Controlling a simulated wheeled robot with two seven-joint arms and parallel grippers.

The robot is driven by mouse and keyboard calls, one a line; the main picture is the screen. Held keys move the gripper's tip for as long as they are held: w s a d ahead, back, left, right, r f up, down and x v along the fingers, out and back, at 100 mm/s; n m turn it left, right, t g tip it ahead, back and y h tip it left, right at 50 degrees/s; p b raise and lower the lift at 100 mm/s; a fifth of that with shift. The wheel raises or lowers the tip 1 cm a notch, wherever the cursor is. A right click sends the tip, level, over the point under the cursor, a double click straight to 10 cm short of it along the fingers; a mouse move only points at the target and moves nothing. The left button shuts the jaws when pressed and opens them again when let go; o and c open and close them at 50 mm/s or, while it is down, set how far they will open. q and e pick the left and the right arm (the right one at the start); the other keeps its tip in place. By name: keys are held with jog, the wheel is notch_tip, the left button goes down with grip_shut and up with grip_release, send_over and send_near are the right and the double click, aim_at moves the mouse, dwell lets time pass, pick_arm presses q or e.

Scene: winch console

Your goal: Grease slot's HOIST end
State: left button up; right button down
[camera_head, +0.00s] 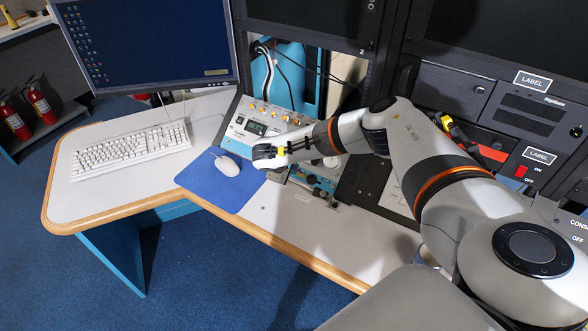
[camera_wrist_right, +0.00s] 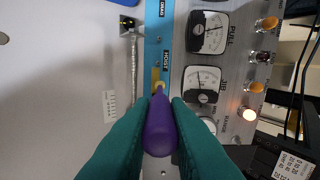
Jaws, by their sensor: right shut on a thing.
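My right gripper (camera_wrist_right: 160,120) shows as two teal fingers shut on a purple tool (camera_wrist_right: 160,128) in the right wrist view. The tool's small yellowish tip (camera_wrist_right: 159,86) points at the blue strip of the console, just below the HOIST label (camera_wrist_right: 166,59). The tip overlaps the strip in the picture; I cannot tell whether it touches. The slot is not clear there, partly hidden by tool and fingers. In the head view my right gripper (camera_head: 270,154) is over the console's front edge, right of the mouse pad. My left gripper is out of view.
The console panel (camera_head: 247,126) has dials and lit knobs. A gauge (camera_wrist_right: 201,84) sits beside the HOIST label. A metal rod (camera_wrist_right: 133,65) lies on the other side. The blue mouse pad (camera_head: 206,187), mouse (camera_head: 227,166) and keyboard (camera_head: 130,148) are to the left.

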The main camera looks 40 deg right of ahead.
jog(key=shift+w, duration=0.15)
jog(key=shift+w+a, duration=0.15)
jog(key=shift+w, duration=0.1)
jog(key=shift+b, duration=0.35)
jog(key=shift+w+a, duration=0.2)
jog(key=shift+w, duration=0.15)
jog(key=shift+w+b, duration=0.1)
jog(key=shift+b, duration=0.3)
jog(key=shift+w+a, duration=0.1)
jog(key=shift+w, duration=0.2)
